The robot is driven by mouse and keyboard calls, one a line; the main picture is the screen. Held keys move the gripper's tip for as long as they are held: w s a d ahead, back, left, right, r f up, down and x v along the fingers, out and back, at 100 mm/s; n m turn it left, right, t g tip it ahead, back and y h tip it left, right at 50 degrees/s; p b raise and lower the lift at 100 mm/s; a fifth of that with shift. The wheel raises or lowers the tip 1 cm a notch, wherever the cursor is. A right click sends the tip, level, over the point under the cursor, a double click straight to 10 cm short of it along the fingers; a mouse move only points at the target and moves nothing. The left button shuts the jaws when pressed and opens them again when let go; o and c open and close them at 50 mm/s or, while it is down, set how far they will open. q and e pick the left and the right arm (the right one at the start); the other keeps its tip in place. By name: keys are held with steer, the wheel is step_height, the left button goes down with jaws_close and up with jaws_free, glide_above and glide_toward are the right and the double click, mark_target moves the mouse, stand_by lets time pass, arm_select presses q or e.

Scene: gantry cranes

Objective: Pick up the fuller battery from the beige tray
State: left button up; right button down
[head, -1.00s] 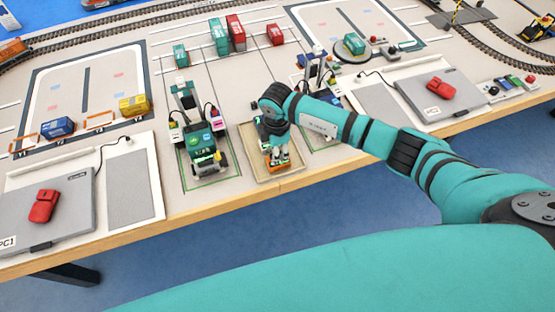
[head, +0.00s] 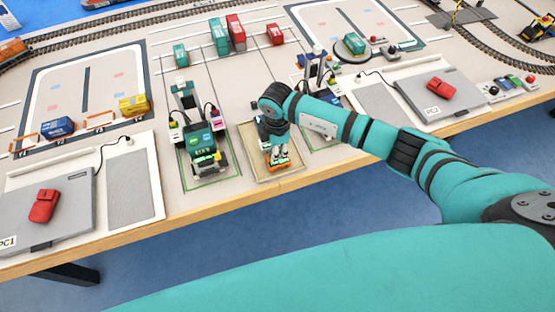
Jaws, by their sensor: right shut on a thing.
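The beige tray (head: 297,174) lies near the table's front edge, right of a green toy vehicle. My right gripper (head: 279,158) points down over the tray. It is shut on a battery (head: 280,164) that shows orange at its lower part with small green lights above. The fingers and wrist hide most of the battery and part of the tray. I cannot tell whether the battery touches the tray, nor how full it is. My left gripper is not in view.
A green gantry vehicle (head: 203,155) stands just left of the tray, and another crane (head: 316,68) stands behind to the right. Containers (head: 236,32) stand farther back.

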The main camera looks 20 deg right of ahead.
steer(key=shift+r+p, duration=2.95)
steer(key=shift+r, duration=0.6)
